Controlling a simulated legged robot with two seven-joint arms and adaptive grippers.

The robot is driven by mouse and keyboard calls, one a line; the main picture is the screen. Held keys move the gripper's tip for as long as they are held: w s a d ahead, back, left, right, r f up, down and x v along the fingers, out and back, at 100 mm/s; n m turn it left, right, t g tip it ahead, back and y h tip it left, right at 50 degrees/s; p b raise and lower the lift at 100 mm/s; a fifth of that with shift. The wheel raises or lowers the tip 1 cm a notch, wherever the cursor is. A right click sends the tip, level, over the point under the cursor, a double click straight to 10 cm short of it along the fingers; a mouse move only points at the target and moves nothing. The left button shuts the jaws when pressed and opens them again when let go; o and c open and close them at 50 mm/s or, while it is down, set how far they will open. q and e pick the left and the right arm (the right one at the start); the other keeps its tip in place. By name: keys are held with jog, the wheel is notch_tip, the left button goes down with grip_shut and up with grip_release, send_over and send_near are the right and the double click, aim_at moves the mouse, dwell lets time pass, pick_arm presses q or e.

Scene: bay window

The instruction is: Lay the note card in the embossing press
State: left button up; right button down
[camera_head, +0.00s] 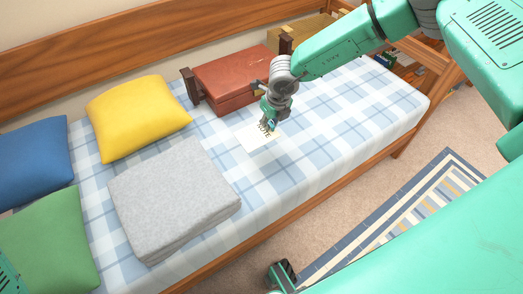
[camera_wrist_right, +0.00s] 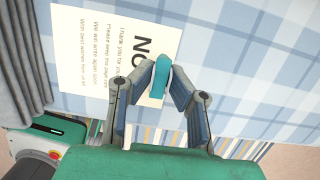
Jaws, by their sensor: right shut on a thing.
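The note card (camera_head: 257,139) is a white sheet with dark print, lying flat at or just above the checked cover, below my right gripper (camera_head: 268,122). In the right wrist view the card (camera_wrist_right: 100,45) shows large letters and several lines of text, partly covered by my fingers. My right gripper (camera_wrist_right: 160,85) is shut on a small teal piece (camera_wrist_right: 162,72) at the card's edge, which looks like a grip tab or clip on the card. I cannot pick out an embossing press in either view.
A red box (camera_head: 232,80) stands behind my right gripper, between dark wooden posts. A grey folded blanket (camera_head: 172,197) lies left of the card, and a yellow cushion (camera_head: 138,115) beyond it. The checked cover (camera_head: 350,110) right of the gripper is clear.

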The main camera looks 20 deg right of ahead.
aim_at(269, 146)
jog(key=b+x, duration=0.1)
jog(key=x, duration=0.2)
jog(key=s+b+x, duration=0.1)
jog(key=x, duration=0.2)
jog(key=s+x, duration=0.1)
jog(key=x, duration=0.2)
jog(key=shift+d+f+b, duration=0.3)
jog(key=shift+f+b, duration=0.1)
jog(key=shift+r, duration=0.1)
jog(key=c, duration=1.6)
grip_release()
jog(key=shift+o, duration=0.2)
jog(key=p+v, duration=0.4)
jog(key=v, duration=0.8)
